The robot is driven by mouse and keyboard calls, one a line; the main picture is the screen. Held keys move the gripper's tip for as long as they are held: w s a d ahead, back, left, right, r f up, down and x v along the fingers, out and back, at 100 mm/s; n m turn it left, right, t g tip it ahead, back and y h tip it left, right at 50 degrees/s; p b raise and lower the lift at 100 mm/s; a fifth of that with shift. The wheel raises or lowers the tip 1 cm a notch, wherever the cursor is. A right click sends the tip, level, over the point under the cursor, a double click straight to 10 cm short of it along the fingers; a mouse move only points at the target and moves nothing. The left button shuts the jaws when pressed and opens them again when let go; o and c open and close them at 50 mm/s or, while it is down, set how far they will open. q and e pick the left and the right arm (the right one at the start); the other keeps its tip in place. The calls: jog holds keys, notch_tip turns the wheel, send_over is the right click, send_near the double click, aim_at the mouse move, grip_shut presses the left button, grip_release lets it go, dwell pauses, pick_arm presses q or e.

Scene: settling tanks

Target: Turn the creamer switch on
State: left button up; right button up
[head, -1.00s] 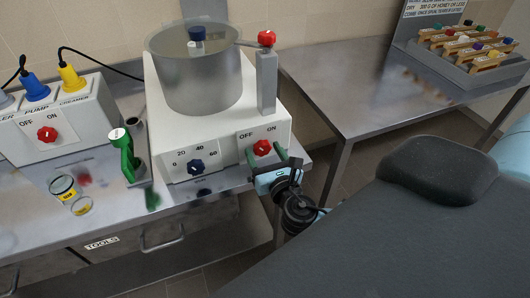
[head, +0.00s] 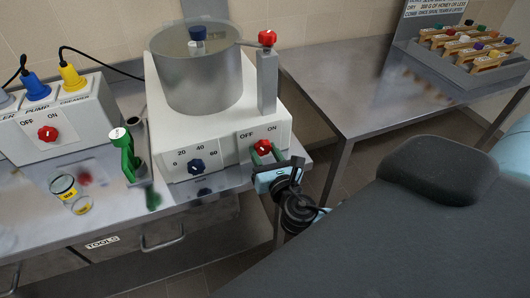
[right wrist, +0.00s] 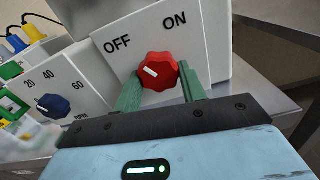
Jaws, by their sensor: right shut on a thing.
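The creamer is a white machine (head: 222,128) with a steel bowl (head: 200,75) on top, standing on the steel bench in the head view. Its red switch knob (head: 262,146) is on the front, lower right, below the OFF and ON labels. In the right wrist view the knob (right wrist: 158,71) has its white mark on the left, on the OFF side. My right gripper (head: 265,155) is at the knob, with a green finger on each side in the right wrist view (right wrist: 160,88), shut on it. My left gripper is not in view.
A blue dial (head: 196,167) sits left of the switch. A white box (head: 62,122) with plugs and another red knob (head: 47,134) stands further left. A green-handled tool (head: 127,155) stands between them. A second steel table (head: 365,85) is at right.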

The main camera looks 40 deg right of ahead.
jog(key=m, duration=0.6)
jog(key=shift+a+m, duration=0.1)
jog(key=shift+m, duration=0.3)
jog(key=m, duration=0.3)
jog(key=shift+b, duration=0.4)
jog(key=shift+r+m, duration=0.15)
jog(key=shift+m, duration=1.55)
jog(key=o, duration=1)
jog(key=shift+s+a, duration=0.1)
